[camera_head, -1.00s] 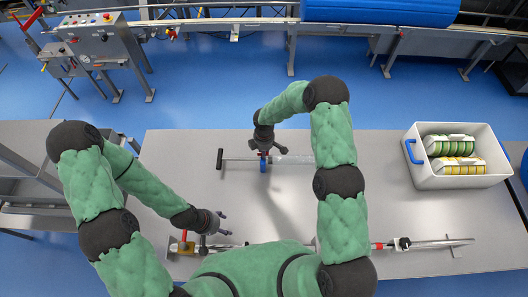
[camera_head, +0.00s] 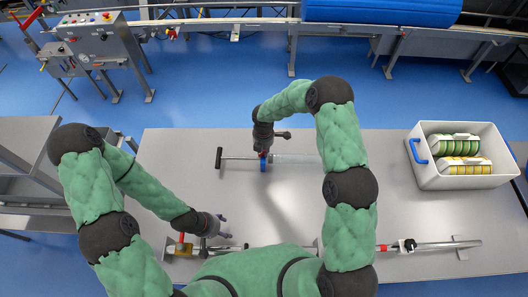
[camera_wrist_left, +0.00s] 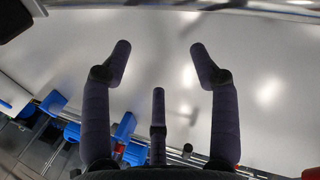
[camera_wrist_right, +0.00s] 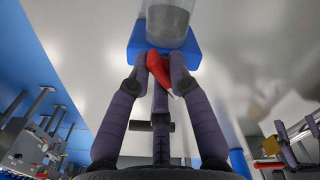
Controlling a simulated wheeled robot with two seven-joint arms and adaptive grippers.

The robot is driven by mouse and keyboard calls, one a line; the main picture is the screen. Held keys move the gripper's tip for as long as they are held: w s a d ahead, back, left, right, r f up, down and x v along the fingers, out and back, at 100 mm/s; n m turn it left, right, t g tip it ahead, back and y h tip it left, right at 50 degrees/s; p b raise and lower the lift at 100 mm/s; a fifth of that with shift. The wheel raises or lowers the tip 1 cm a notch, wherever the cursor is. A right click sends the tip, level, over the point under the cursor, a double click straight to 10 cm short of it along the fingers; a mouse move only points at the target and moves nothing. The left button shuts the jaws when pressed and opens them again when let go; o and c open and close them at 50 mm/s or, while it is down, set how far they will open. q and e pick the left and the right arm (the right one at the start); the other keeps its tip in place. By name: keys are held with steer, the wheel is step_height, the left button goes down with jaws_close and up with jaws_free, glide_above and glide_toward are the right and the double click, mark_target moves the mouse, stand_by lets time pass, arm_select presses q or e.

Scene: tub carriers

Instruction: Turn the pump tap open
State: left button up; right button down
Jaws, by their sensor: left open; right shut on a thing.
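The pump lies on the grey table, with a black T-handle (camera_head: 218,158), a clear cylinder (camera_head: 296,159) and a blue collar (camera_head: 263,164). My right gripper (camera_head: 263,152) is over the blue collar. In the right wrist view its fingertips (camera_wrist_right: 163,62) are shut on the red tap (camera_wrist_right: 158,70), which sticks out from the blue collar (camera_wrist_right: 140,45) below the clear cylinder (camera_wrist_right: 168,20). The fingers hide part of the tap. My left gripper (camera_head: 222,226) is open and empty above the near left of the table; its spread fingers also show in the left wrist view (camera_wrist_left: 158,60).
A metal pipe (camera_head: 430,245) with red and black fittings runs along the near table edge, partly behind my body. A white tub (camera_head: 470,183) with blue handles holds green and yellow packs at the right.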

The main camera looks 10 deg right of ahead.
steer(key=n, duration=0.4)
steer(key=shift+a+n+b, duration=0.15)
steer(key=shift+n+b, duration=0.15)
steer(key=shift+b, duration=0.05)
steer(key=n, duration=0.5)
steer(key=shift+a, duration=0.2)
steer(key=shift+n, duration=0.4)
steer(key=c, duration=1)
jaws_free()
step_height(320, 180, up, 12)
